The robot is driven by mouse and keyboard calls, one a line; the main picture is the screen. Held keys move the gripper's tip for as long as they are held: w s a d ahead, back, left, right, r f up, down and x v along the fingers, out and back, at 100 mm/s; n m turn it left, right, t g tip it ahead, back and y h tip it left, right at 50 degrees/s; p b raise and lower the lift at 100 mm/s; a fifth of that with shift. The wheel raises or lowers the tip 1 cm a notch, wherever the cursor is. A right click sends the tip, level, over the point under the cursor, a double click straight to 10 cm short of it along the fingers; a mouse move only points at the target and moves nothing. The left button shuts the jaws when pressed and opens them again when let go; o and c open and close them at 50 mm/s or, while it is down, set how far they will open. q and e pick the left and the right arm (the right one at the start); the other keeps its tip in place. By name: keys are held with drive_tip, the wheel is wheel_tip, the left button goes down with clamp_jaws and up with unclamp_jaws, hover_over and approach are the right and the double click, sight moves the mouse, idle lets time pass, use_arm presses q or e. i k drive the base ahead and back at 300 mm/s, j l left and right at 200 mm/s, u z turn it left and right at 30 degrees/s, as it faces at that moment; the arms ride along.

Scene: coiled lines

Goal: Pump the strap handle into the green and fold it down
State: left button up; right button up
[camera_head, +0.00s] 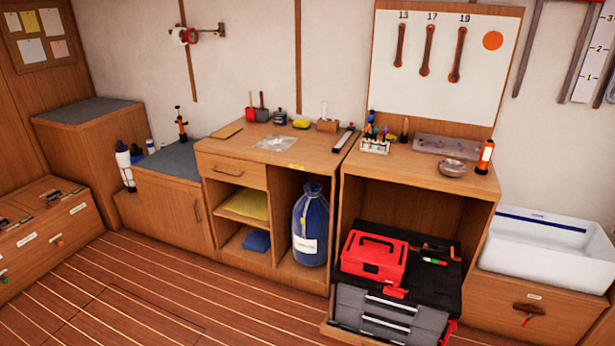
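A dark grey drawer chest (388,315) with a black top stands in the lower bay of the right-hand bench. A red toolbox (374,257) with a handle sits on the chest's top at the left. Right of it lies a small dark and orange-red piece (436,250), possibly the strap handle; its pose is too small to tell. Just in front of that is a narrow strip with orange and green parts (434,262); I cannot read any pointer on it. A red strap-like piece (449,331) shows at the chest's lower right. Neither gripper is in view.
A blue bag (311,228) stands in the bay to the left. A steel bowl (452,167) and an orange lamp (485,157) stand on the bench above. A white sink (545,249) is at the right. The plank floor (170,290) in front is clear.

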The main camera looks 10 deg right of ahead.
sight(441, 250)
drive_tip(key=z, duration=1)
